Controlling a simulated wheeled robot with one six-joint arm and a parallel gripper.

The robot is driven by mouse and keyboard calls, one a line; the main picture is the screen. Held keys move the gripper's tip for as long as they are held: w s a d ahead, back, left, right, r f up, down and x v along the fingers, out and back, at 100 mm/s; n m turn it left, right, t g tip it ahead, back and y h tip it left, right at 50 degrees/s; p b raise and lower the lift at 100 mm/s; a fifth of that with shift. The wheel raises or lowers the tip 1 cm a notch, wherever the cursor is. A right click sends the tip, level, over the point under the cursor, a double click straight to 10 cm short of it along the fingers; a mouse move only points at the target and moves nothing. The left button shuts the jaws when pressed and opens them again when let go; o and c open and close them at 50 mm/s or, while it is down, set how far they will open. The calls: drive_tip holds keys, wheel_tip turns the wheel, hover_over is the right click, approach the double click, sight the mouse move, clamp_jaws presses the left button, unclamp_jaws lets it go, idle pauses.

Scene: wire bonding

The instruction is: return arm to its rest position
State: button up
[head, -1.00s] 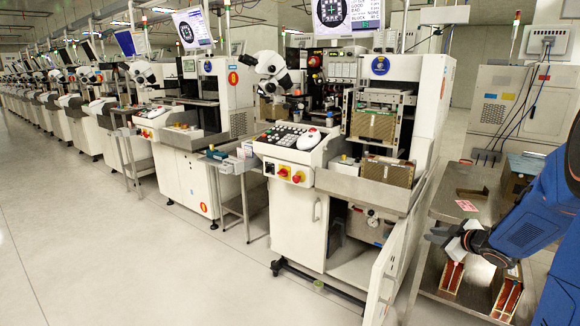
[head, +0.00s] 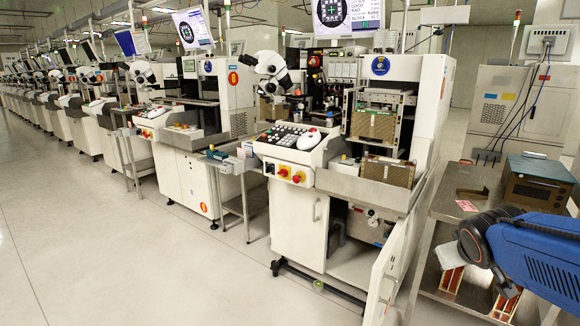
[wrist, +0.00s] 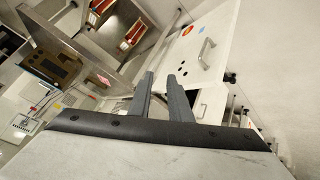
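My gripper (wrist: 160,80) shows in the wrist view with its two grey fingers apart and nothing between them. The wrist view looks past the fingers at a white machine cabinet (wrist: 225,45) with a handle. In the head view my blue arm (head: 545,262) reaches in from the right edge, its dark wrist joint (head: 482,238) in front of the metal side table (head: 440,212). The fingers cannot be made out in the head view. No held object is seen.
A dark brown box (head: 540,182) and a pink tag (head: 466,205) are on the side table. Red-and-white magazines (head: 505,303) stand on its lower shelf, close to my arm in the picture. A bonding machine (head: 290,220) stands to the left. The floor (head: 120,260) in front is clear.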

drive_tip(key=s+a+f+g+y, duration=0.1)
drive_tip(key=s+a, duration=0.4)
drive_tip(key=s, duration=0.3)
drive_tip(key=s+a+f+g+y, duration=0.2)
drive_tip(key=s+a, duration=0.4)
drive_tip(key=s, duration=0.3)
drive_tip(key=shift+s+f+m, duration=0.15)
drive_tip(key=shift+s+m, duration=0.15)
drive_tip(key=shift+m, duration=0.1)
